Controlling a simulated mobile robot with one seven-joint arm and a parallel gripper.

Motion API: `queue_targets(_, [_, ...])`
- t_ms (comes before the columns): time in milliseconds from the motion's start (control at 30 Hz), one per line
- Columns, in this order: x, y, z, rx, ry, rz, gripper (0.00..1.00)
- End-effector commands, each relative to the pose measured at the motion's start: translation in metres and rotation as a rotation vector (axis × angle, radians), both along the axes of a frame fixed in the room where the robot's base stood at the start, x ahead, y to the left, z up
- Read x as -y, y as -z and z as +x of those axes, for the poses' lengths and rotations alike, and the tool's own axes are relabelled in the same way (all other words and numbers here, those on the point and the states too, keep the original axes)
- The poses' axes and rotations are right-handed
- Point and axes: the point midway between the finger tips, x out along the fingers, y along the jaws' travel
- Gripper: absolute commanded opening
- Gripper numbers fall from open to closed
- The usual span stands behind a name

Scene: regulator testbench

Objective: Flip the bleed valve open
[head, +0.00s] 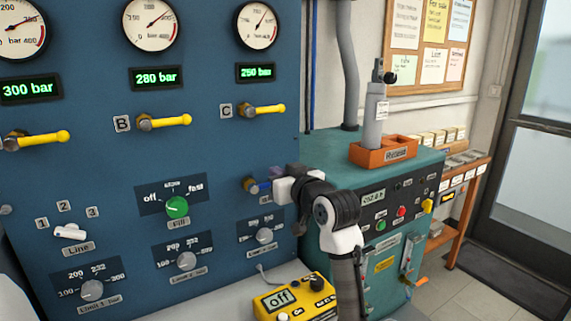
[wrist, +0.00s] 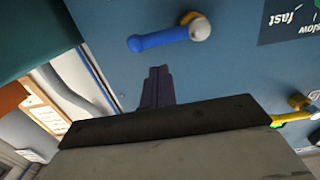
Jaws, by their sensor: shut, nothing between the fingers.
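The bleed valve appears to be the small lever with a blue handle (wrist: 160,39) on the blue panel. In the wrist view its handle runs left from a pale round pivot and brass fitting (wrist: 198,27). In the head view the brass end and part of the blue handle (head: 259,188) show low on the panel's right side, partly hidden by my gripper. My gripper (head: 274,174) is beside the lever. In the wrist view the purple fingers (wrist: 155,87) are shut and empty, with a visible gap in the picture between them and the handle. The label below is mostly hidden.
Yellow-handled valves B (head: 170,121) and C (head: 265,110) sit higher on the panel. The green Fill knob (head: 177,207) is to the left. A yellow box (head: 293,299) stands below my arm. A teal cabinet (head: 350,200) with an orange Reseal holder (head: 372,153) stands close at right.

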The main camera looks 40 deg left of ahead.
Motion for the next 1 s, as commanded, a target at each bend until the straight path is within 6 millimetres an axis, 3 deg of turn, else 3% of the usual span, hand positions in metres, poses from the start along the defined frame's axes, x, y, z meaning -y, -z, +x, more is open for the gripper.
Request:
queue_targets(233, [-0.002, 0.015, 0.001, 0.001, 0.001, 0.001, 0.0])
queue_targets(1000, [-0.002, 0.019, 0.003, -0.061, 0.0, 0.026, 0.0])
